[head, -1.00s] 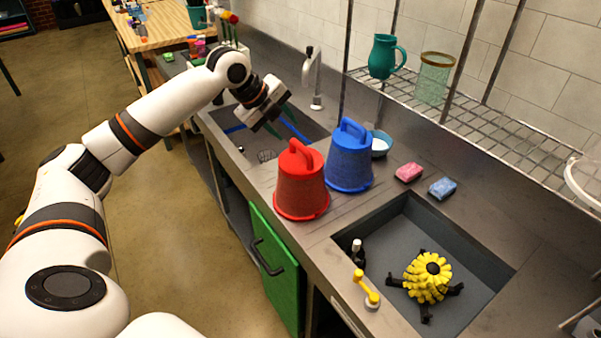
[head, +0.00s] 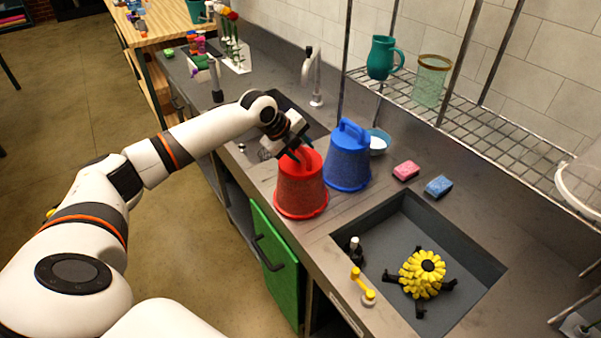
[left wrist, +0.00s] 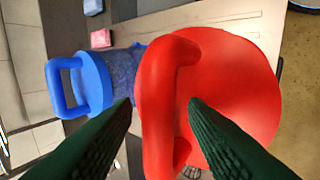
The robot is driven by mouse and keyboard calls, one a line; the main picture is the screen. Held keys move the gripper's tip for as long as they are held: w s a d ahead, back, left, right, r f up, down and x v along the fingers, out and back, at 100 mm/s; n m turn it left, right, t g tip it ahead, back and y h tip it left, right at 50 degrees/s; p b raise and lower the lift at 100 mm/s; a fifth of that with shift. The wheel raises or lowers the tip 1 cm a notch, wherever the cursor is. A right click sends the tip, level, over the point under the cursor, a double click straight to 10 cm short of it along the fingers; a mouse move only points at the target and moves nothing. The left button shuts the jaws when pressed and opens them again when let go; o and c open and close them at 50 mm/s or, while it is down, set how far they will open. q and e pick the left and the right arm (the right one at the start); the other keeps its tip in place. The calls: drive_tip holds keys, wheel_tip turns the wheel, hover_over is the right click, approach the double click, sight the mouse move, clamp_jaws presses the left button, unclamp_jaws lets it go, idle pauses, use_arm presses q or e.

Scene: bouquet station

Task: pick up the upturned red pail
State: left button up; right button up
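The upturned red pail (head: 301,187) stands on the counter between the two sinks, with its handle on top. My left gripper (head: 304,152) is just above it at the handle. In the left wrist view the red pail (left wrist: 238,85) fills the middle and right. Its thick handle (left wrist: 158,110) lies between the two dark green fingers of my left gripper (left wrist: 160,103), which are apart, with gaps showing on both sides. My right gripper is not in view.
An upturned blue pail (head: 348,160) stands close to the right of the red one. A white-filled bowl (head: 379,142), a pink sponge (head: 406,170) and a blue sponge (head: 438,186) lie beyond. The front sink (head: 385,250) holds a yellow flower-like object (head: 420,274).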

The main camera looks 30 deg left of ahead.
use_arm(q)
clamp_jaws()
drive_tip(key=shift+r, duration=0.1)
